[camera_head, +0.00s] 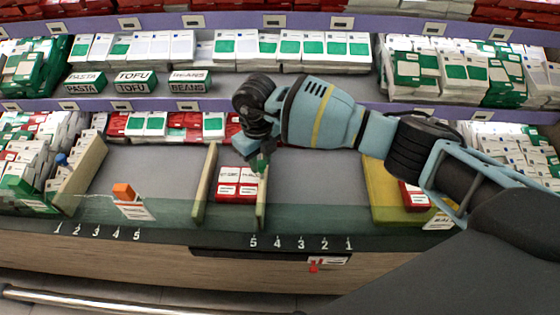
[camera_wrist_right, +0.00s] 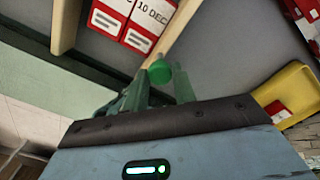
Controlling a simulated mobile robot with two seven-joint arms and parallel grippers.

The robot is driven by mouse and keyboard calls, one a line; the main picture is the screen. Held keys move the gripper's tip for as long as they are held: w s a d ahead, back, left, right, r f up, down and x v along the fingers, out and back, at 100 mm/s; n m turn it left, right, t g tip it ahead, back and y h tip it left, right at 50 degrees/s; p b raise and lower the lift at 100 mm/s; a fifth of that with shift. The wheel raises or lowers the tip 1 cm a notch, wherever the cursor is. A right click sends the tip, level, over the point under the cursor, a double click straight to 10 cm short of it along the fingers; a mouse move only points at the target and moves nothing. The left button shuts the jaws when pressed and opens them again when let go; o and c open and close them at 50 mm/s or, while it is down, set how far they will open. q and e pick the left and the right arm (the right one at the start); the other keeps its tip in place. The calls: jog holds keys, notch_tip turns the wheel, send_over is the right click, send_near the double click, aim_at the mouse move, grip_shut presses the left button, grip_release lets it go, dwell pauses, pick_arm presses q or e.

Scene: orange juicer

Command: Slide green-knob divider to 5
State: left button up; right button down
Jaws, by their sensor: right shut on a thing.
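The divider with the green knob (camera_head: 262,208) is a pale wooden board standing on the shelf, and its front end is close to the 5 of the right-hand number scale (camera_head: 301,243). In the right wrist view the divider (camera_wrist_right: 178,32) runs up from the round green knob (camera_wrist_right: 160,71). My right gripper (camera_head: 260,163) is over the divider's top, with its fingers shut on the knob. The fingers partly hide the knob in the head view. My left gripper is not in view.
Red boxes (camera_head: 236,186) stand between this divider and another wooden divider (camera_head: 204,185) to its left. The shelf (camera_head: 318,180) right of the green-knob divider is bare up to a yellow bin (camera_head: 381,190). A purple-edged shelf with boxes is above.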

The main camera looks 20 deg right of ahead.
jog(key=shift+w+a, duration=0.3)
jog(key=shift+a, duration=0.45)
jog(key=shift+r, duration=0.1)
jog(key=c, duration=1.1)
grip_release()
jog(key=shift+w+a, duration=0.1)
jog(key=shift+a, duration=0.05)
jog(key=shift+c, duration=0.2)
notch_tip(320, 180, up, 8)
